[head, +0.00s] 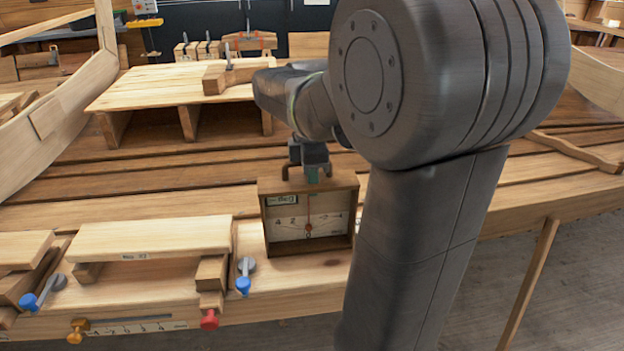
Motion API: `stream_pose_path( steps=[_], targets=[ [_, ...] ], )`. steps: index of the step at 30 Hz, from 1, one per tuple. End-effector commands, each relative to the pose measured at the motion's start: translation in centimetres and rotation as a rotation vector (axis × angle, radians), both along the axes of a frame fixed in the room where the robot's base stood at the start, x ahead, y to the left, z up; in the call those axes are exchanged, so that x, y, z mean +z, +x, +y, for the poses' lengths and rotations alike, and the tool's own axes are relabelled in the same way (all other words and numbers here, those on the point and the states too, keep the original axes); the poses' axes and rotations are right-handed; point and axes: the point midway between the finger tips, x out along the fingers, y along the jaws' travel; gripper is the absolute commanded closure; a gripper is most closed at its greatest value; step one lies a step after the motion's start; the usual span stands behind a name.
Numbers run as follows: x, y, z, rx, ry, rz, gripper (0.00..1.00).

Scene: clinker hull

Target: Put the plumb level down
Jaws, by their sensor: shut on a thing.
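The plumb level (308,238) is a wooden box frame with a pale scale face, a thin red line and a small weight hanging at its middle. It stands upright on the wooden planks (180,200), right of the centre bench piece. My gripper (312,175) is above it, shut on the green part at the middle of its top. A dark handle-like piece shows on the top too. I cannot tell whether the box's bottom edge touches the plank or hovers just above it. My arm hides what lies to the right.
A raised wooden board (150,237) on blocks lies to the left. A blue-handled clamp (245,276) is close by the level's lower left, and a red knob (209,319) is on the front edge.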

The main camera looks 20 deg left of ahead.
Motion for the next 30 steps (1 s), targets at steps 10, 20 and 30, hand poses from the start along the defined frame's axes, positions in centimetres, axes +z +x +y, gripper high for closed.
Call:
stream_pose_path(
  steps=[10,20,30],
  targets=[
    [-0.2,0.0,0.0,0.000,0.000,0.000,0.70],
    [0.0,0.0,0.0,0.000,0.001,-0.001,0.66],
    [5.4,0.1,0.1,0.000,0.005,-0.004,0.66]
  ],
)
